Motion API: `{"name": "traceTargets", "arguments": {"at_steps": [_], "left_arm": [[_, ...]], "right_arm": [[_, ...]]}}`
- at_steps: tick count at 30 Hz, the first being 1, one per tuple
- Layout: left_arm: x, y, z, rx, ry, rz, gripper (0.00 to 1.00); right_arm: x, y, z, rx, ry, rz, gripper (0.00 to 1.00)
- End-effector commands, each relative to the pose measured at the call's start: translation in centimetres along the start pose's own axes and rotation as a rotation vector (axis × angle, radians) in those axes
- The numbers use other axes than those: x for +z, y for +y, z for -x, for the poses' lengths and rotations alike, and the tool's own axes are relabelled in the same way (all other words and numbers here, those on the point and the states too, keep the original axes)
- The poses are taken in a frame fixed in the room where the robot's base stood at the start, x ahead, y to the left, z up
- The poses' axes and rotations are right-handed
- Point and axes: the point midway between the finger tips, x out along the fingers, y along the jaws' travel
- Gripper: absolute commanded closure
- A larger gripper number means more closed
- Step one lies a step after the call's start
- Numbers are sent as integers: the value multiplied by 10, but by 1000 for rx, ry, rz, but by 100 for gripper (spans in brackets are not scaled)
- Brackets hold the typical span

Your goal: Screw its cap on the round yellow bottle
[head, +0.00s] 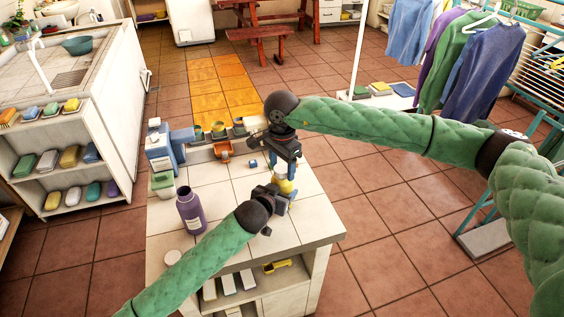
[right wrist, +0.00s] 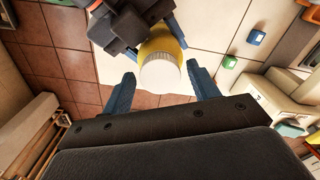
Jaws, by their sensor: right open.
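The round yellow bottle (head: 287,186) is near the right edge of the white tiled counter. A white cap (head: 281,170) sits on its top; I cannot tell how tight it is. In the right wrist view the cap (right wrist: 160,73) shows its round top, with the yellow body (right wrist: 162,42) behind it. My left gripper (head: 271,193) is closed around the bottle's side; its dark jaws also show in the right wrist view (right wrist: 130,28). My right gripper (head: 284,163) is above the bottle, pointing down. Its blue fingers (right wrist: 162,88) are open, one on each side of the cap, apart from it.
On the counter (head: 226,192), a purple bottle (head: 190,211) stands left of my left gripper, and a white disc (head: 173,257) lies near the front. The counter's middle is clear.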

Motion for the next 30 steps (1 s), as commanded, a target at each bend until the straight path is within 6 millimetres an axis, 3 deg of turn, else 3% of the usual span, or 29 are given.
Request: {"name": "traceTargets", "arguments": {"at_steps": [3,9,10,17,30], "left_arm": [[1,0,0,-1,-1,0,100],[1,0,0,-1,-1,0,100],[1,0,0,-1,-1,0,100],[1,0,0,-1,-1,0,100],[1,0,0,-1,-1,0,100]], "right_arm": [[0,0,0,0,0,0,44],[0,0,0,0,0,0,83],[0,0,0,0,0,0,86],[0,0,0,1,0,-41,86],[1,0,-1,1,-1,-643,86]]}}
